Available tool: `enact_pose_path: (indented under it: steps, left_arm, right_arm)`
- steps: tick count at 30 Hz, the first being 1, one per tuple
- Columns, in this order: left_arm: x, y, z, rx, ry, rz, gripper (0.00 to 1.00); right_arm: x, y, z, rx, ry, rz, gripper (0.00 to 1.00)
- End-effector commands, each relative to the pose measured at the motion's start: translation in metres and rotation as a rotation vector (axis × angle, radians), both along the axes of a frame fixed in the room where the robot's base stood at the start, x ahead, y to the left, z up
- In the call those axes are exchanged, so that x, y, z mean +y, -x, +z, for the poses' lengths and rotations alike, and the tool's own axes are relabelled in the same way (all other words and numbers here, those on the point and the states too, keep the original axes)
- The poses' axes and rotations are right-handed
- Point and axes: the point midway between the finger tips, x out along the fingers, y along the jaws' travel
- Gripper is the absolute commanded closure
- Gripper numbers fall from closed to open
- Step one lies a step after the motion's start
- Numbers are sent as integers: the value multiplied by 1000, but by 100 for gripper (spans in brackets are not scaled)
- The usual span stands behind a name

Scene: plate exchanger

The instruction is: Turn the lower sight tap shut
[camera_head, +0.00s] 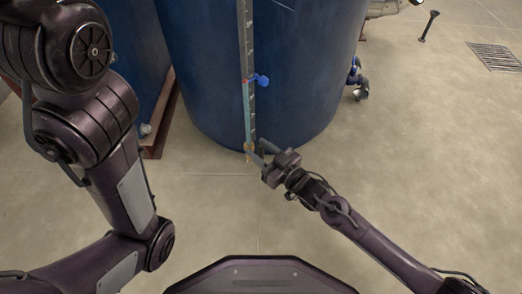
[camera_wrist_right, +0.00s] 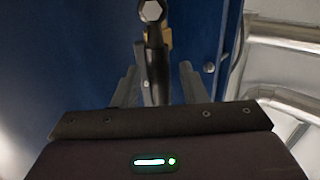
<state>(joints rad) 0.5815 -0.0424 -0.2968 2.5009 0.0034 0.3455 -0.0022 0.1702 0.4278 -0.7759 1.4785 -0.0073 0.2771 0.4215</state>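The lower sight tap (camera_head: 249,148) is at the foot of the upright sight gauge on the blue tank, a small brass-coloured fitting mostly hidden by my fingers in the head view. In the right wrist view the tap's dark lever (camera_wrist_right: 157,75) points toward my palm, below a hex nut and brass part. My right gripper (camera_head: 257,151) is at the tap. In the right wrist view its two fingers (camera_wrist_right: 158,85) stand apart, one each side of the lever, with gaps visible. My left arm shows at the left; its gripper is out of view.
The sight gauge (camera_head: 248,112) runs up the blue tank (camera_head: 315,70), with a blue-handled tap (camera_head: 262,80) higher up. Pipework (camera_head: 356,80) sits at the tank's right side. A floor drain (camera_head: 495,57) lies far right. The floor before the tank is clear.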

Motion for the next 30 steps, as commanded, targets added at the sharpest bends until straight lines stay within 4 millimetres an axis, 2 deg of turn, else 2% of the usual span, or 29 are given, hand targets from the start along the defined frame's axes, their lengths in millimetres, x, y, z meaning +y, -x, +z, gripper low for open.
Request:
enact_pose_path:
  steps: [1,6,9,20,30]
  left_arm:
    - [0,0,0,0,0,0,64]
    - [0,0,0,0,0,0,64]
    - [0,0,0,0,0,0,64]
    - [0,0,2,-1,1,0,64]
    - [0,0,18,-1,1,0,64]
  right_arm:
    - [0,0,0,0,0,0,68]
    - [0,0,0,0,0,0,90]
    - [0,0,0,0,0,0,100]
    - [0,1,1,-11,10,0,100]
    - [8,9,2,-130,130,0,100]
